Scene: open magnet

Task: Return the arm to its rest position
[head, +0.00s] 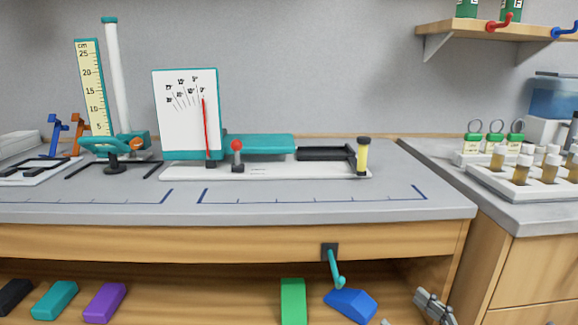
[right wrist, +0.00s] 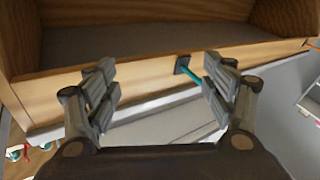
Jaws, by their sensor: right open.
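My right gripper (head: 435,305) shows at the bottom right of the head view, in front of the bench and right of the teal crank handle (head: 335,268). In the right wrist view the right gripper (right wrist: 160,88) has its two fingers spread wide, with nothing held between them. The crank's dark mounting plate (right wrist: 182,64) and part of its teal arm (right wrist: 191,74) show beyond the fingers; the right-hand finger hides the rest of the crank. My left gripper is not in view.
The bench top (head: 300,210) carries a white dial board (head: 185,110) and a yellow ruler stand (head: 90,85). Below, a blue block (head: 350,304), a green block (head: 292,300) and others lie on the shelf. A vial rack (head: 500,182) stands on the right counter.

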